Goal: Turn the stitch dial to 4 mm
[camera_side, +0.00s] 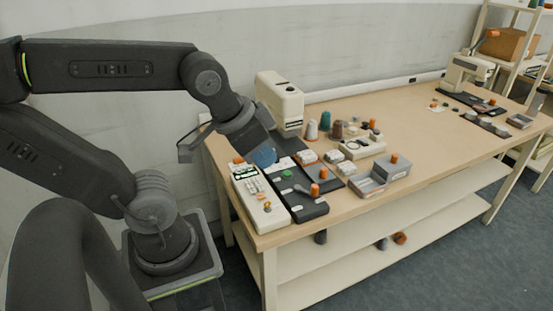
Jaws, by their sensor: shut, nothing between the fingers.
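A pale control panel (252,193) with rows of small buttons and a green patch lies at the table's near left corner. A small round orange-brown piece (267,206) sits on its near part. I cannot tell whether this is the stitch dial, and no scale or mm marking is readable. My gripper (262,151) hangs above the far end of the panel, in front of the cream sewing machine (280,100). Its fingers are shut and empty. A blue rounded piece (265,158) shows right at its tip; I cannot tell whether they touch.
A black tray (308,208) with small parts and an orange-topped piece lies right of the panel. Grey bins (368,184), thread spools (325,121) and a pale device (362,146) stand farther right. The table's middle right (430,150) is clear. A second sewing machine (468,73) stands far right.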

